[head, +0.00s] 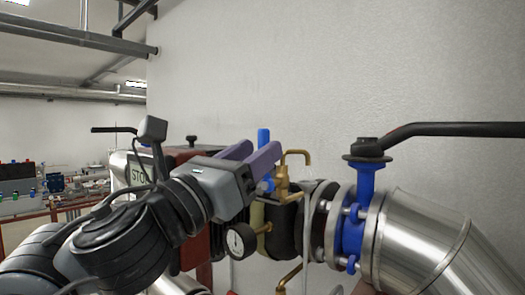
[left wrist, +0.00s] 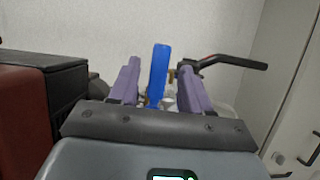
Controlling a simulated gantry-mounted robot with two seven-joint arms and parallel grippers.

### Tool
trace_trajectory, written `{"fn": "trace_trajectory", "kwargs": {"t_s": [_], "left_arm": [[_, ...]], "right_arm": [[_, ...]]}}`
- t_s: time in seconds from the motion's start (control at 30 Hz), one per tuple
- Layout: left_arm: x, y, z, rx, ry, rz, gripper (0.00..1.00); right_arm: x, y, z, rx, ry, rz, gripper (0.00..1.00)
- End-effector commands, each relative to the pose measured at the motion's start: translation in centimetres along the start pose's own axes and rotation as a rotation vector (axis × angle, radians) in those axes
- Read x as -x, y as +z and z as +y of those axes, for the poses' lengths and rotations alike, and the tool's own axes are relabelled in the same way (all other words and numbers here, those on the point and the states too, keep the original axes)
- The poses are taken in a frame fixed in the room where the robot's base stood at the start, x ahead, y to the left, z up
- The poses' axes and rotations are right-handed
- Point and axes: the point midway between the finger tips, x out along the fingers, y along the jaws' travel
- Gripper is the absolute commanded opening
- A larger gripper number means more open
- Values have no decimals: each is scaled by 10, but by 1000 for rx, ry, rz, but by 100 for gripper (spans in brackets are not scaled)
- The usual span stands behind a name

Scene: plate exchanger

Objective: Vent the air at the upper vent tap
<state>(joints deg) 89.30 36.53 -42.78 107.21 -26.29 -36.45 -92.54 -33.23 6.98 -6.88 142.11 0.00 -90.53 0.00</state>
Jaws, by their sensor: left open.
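The upper vent tap is a brass fitting with a bent brass spout (head: 297,156) and an upright blue lever (head: 263,137). My left gripper (head: 263,149) is at the tap, its two purple fingers open and partly hiding the lever. In the left wrist view the blue lever (left wrist: 158,75) stands between the open fingers of my left gripper (left wrist: 157,75), with a gap on each side. I cannot tell whether a finger touches it. My right gripper is not in view.
A pressure gauge (head: 241,241) sits below the tap. To the right, a steel pipe (head: 422,240) carries a blue valve (head: 353,222) with a long black handle (head: 455,130). The red exchanger body (head: 192,158) is behind my arm. A plain wall rises behind.

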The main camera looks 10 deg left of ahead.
Motion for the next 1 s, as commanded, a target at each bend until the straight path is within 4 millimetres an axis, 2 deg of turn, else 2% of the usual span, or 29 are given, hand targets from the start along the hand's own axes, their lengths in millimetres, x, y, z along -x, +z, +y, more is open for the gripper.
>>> {"fn": "trace_trajectory", "kwargs": {"t_s": [0.2, 0.43, 0.63, 1.0], "left_arm": [[40, -2, 0, -3, -1, 0, 48], [70, -1, 0, -3, -1, 0, 48], [79, 0, -1, -2, -2, 0, 48], [79, 0, -1, -2, -2, 0, 48]], "right_arm": [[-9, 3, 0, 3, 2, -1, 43], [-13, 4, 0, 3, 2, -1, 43], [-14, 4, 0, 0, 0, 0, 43], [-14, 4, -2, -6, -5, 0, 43]]}}
